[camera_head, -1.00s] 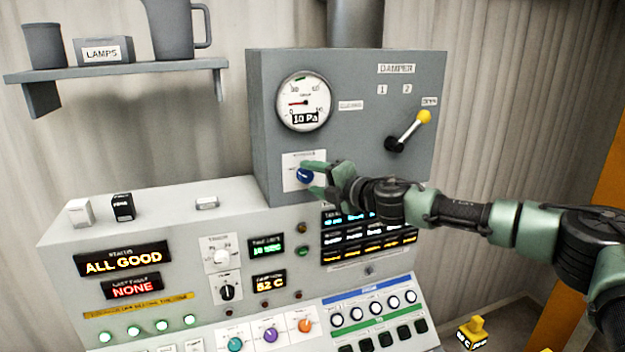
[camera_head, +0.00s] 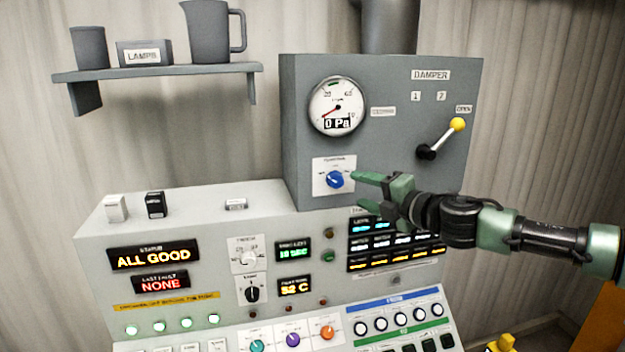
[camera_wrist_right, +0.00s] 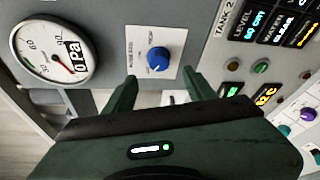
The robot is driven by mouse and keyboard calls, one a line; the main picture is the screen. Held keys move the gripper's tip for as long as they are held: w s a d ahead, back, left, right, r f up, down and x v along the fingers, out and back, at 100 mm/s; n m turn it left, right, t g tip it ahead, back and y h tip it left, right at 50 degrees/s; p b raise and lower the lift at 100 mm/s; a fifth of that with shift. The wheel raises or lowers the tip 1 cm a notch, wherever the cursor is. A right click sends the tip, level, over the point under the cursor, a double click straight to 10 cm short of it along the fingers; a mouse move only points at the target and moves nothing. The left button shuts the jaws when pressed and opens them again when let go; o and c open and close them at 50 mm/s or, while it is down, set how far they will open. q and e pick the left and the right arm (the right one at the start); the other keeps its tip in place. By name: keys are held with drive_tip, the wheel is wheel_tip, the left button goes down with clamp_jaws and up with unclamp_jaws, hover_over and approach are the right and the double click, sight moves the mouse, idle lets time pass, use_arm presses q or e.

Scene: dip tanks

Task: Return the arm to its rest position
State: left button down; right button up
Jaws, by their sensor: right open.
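My right gripper (camera_head: 369,190) is green and open, just right of the blue knob (camera_head: 335,180) on the grey damper box (camera_head: 300,130). It is apart from the knob and empty. In the right wrist view the knob (camera_wrist_right: 158,58) shows ahead of the two open fingers (camera_wrist_right: 158,90), with a clear gap. My right arm comes in from the right in the head view. My left gripper does not show.
The round gauge (camera_head: 337,106) reads 0 Pa. The damper lever (camera_head: 440,138) with a yellow ball stands right of it. Below is the sloped console (camera_head: 130,225) with displays, knobs and buttons. A wall shelf (camera_head: 160,71) holds a jug and a LAMPS box.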

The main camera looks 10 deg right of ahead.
drive_tip(key=s+a+f+m+g+y, duration=0.1)
drive_tip(key=s+a+f, duration=0.2)
drive_tip(key=a+f, duration=0.55)
drive_tip(key=s+a+f+m+g+y, duration=0.15)
drive_tip(key=s+a+f, duration=0.3)
drive_tip(key=a, duration=0.65)
drive_tip(key=s+a+f+m+h, duration=0.2)
drive_tip(key=s+a+f+m, duration=0.35)
drive_tip(key=s+f, duration=0.2)
drive_tip(key=s+d+f+m+g+h, duration=0.25)
drive_tip(key=s+d+f+m, duration=0.3)
drive_tip(key=s, duration=0.45)
drive_tip(key=s+d+f+m+g+h, duration=0.2)
drive_tip(key=s+d+f+m+g, duration=0.25)
drive_tip(key=s+d+f, duration=0.4)
drive_tip(key=s+d+f+m+g+h, duration=0.2)
drive_tip(key=s+d+f+m, duration=0.3)
drive_tip(key=s, duration=0.7)
wheel_tip(320, 180, down, 32)
drive_tip(key=g+b, duration=0.2)
drive_tip(key=b, duration=0.5)
drive_tip(key=s+d+f+b, duration=0.1)
drive_tip(key=s+f+b, duration=0.2)
drive_tip(key=s+f, duration=0.5)
drive_tip(key=s+d+f+b, duration=0.2)
drive_tip(key=s+f, duration=0.7)
drive_tip(key=f, duration=0.6)
drive_tip(key=shift+s+g+b, duration=0.2)
drive_tip(key=shift+g+b, duration=0.15)
drive_tip(key=shift+b, duration=0.45)
